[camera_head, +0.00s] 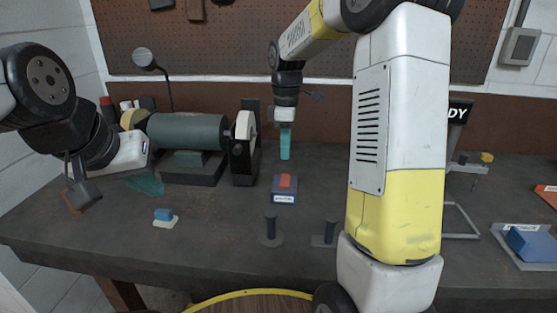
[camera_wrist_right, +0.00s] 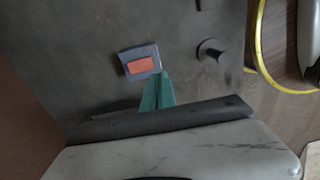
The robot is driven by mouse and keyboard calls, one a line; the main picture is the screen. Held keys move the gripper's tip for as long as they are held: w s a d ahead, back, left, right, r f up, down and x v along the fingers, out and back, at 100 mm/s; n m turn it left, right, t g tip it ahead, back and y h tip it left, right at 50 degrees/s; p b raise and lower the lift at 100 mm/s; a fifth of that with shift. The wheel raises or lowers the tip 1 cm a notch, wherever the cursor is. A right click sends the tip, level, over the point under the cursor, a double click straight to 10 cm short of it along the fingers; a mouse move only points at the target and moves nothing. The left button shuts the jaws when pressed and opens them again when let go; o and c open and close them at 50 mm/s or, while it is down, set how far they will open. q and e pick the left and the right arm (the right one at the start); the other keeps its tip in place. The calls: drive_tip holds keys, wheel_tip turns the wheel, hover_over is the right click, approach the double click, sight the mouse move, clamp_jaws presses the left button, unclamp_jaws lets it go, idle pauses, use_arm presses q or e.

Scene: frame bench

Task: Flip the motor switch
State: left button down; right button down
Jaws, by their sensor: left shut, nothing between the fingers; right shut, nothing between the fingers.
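The motor switch (camera_head: 285,188) is a small dark blue-grey box with an orange-red rocker on top and a pale label on its front. It sits on the bench, right of the grinder. In the right wrist view the switch (camera_wrist_right: 140,62) lies just beyond the teal fingertips. My right gripper (camera_head: 285,155) has its teal fingers shut and pointing down, above and behind the switch in the head view. Whether it touches the switch is not clear; they look apart. My left gripper (camera_head: 150,186) is at the left, its teal fingers partly hidden behind its own wrist, far from the switch.
A bench grinder (camera_head: 187,132) with a grey motor and pale wheel stands left of the switch. Two dark pegs on bases (camera_head: 271,230) stand in front. A small blue-and-white block (camera_head: 164,217) lies front left. A blue block on a tray (camera_head: 530,243) is at far right.

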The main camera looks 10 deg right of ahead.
drive_tip(key=r, duration=0.5)
drive_tip(key=shift+s, duration=0.4)
drive_tip(key=shift+s, duration=0.1)
